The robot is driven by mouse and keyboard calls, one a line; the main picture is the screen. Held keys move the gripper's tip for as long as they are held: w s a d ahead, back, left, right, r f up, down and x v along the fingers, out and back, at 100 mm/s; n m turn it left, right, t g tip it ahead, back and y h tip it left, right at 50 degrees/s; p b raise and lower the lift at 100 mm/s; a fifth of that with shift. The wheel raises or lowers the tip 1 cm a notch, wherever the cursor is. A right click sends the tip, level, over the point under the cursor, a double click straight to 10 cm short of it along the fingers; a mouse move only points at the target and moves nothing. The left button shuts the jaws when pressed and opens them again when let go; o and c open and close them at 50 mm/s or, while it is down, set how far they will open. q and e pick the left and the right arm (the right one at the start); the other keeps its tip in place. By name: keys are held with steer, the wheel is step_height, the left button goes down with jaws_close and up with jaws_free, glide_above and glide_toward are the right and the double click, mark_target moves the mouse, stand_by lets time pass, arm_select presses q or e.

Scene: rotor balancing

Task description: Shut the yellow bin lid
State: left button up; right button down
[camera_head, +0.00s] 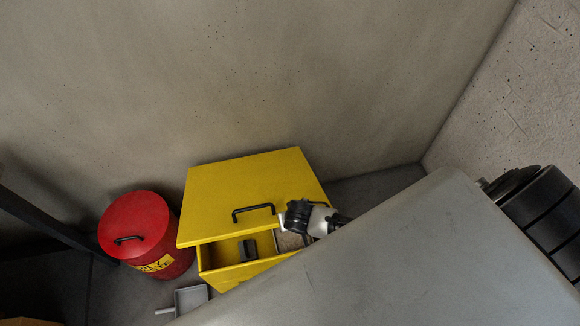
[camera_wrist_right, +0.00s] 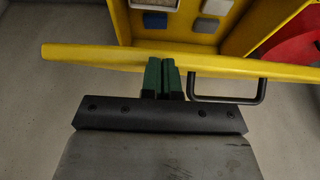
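The yellow bin (camera_head: 228,279) stands on the floor against the back wall. Its yellow lid (camera_head: 238,183) is partly open, with a gap at the front that shows a dark block (camera_head: 248,250) inside. A black handle (camera_head: 253,210) is on the lid; it also shows in the right wrist view (camera_wrist_right: 228,98). My right gripper (camera_wrist_right: 163,64) has its green fingers together at the lid's edge, just left of the handle in the wrist view. I cannot tell whether they touch the lid. The fingers are hard to make out in the head view. My left gripper is out of view.
A red round can (camera_head: 137,222) with a black-handled lid stands left of the bin. A grey dustpan (camera_head: 190,298) lies on the floor in front. The wrist view shows a blue block (camera_wrist_right: 155,20) and pale blocks inside the bin. Concrete walls enclose the corner.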

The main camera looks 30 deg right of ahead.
arm_select(q)
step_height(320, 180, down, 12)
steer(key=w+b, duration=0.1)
steer(key=b, duration=1)
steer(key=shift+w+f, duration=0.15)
arm_select(e)
steer(key=s+f, duration=0.2)
steer(key=f, duration=0.8)
steer(key=s+a+f, duration=0.1)
steer(key=s+f, duration=0.2)
steer(key=f, duration=0.6)
steer(key=shift+a+f, duration=0.15)
steer(key=shift+f, duration=0.25)
